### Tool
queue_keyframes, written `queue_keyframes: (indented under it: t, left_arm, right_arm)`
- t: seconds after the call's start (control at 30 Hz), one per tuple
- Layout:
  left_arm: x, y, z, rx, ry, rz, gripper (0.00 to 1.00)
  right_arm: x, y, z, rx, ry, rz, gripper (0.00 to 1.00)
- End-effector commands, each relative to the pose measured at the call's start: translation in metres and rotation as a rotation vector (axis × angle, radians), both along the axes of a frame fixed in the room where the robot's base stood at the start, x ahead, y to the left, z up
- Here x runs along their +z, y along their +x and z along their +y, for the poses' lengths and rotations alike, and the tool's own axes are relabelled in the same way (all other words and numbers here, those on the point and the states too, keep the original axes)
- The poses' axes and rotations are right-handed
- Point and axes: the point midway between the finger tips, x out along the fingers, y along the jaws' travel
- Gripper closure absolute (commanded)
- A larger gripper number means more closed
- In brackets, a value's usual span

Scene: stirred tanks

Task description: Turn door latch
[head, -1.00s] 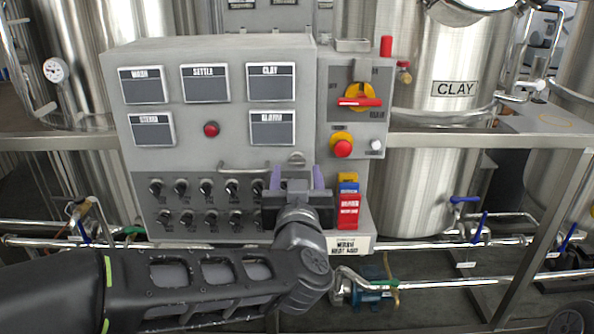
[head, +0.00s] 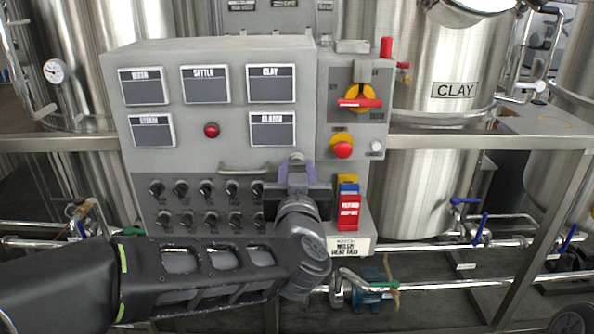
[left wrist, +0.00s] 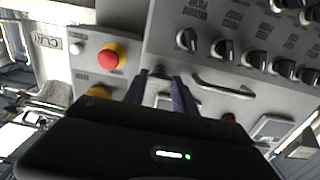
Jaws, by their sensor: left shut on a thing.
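The door latch (head: 297,157) is a small grey knob on the lower door of the grey control panel, just right of the bar handle (head: 245,168). Only its top shows in the head view. My left gripper (head: 296,169) has its purple-grey fingers closed on the latch from the front. In the left wrist view, the two fingers (left wrist: 162,88) reach to the door face beside the bar handle (left wrist: 222,88), and the latch is mostly hidden between them. The door lies flush in the panel. My right gripper is not in view.
Rows of black knobs (head: 205,190) lie left of the gripper. A red emergency button (head: 342,150), a red-yellow rotary switch (head: 360,97) and coloured tags (head: 349,205) are close on the right. Steel tanks (head: 430,60) and pipes surround the panel.

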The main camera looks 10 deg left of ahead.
Motion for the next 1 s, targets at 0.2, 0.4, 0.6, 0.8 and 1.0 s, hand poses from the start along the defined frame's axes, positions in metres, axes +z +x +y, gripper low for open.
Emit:
queue_keyframes:
  t: [0.2,0.4,0.6,0.8,1.0]
  left_arm:
    - [0.0,0.0,0.0,0.0,0.0,0.0,1.0]
    - [0.0,0.0,0.0,0.0,-0.003,-0.001,1.0]
    - [-0.001,0.0,0.0,0.0,-0.034,-0.009,1.0]
    - [-0.001,0.0,0.0,0.0,-0.115,-0.029,1.0]
    - [-0.002,0.0,0.0,0.001,-0.253,-0.066,1.0]
  right_arm:
    - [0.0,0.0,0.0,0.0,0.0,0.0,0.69]
    - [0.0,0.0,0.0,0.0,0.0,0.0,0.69]
    - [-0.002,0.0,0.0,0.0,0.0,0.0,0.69]
    - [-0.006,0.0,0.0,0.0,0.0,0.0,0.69]
    - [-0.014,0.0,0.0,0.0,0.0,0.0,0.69]
